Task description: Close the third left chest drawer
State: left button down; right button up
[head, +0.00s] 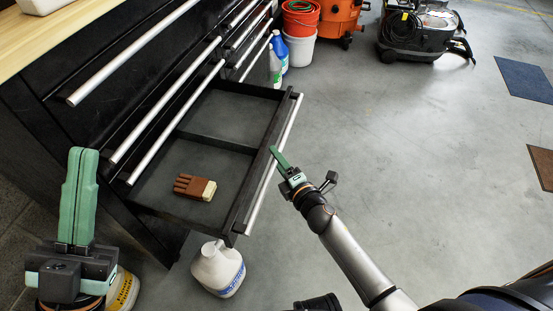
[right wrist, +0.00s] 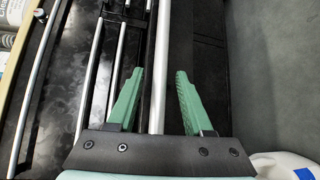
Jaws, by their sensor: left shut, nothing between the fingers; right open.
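The black chest (head: 110,60) stands at the left. One low drawer (head: 225,115) is pulled out, with a silver bar handle (head: 275,165) on its front. My right gripper (head: 276,152) is at the outer side of that front, close to the handle. In the right wrist view its two green fingers (right wrist: 160,72) are spread, with a silver bar running between them in the picture; contact cannot be told. My left gripper (head: 76,152) is shut and empty, upright at the lower left, apart from the drawer.
A brown brush with cream bristles (head: 195,187) lies in the open drawer. A white jug (head: 218,268) stands on the floor by its near end. Buckets (head: 300,45), bottles and vacuum machines (head: 425,35) stand behind.

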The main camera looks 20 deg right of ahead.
jog(key=shift+w+a, duration=0.1)
jog(key=shift+w, duration=0.35)
grip_shut()
dwell(1.2)
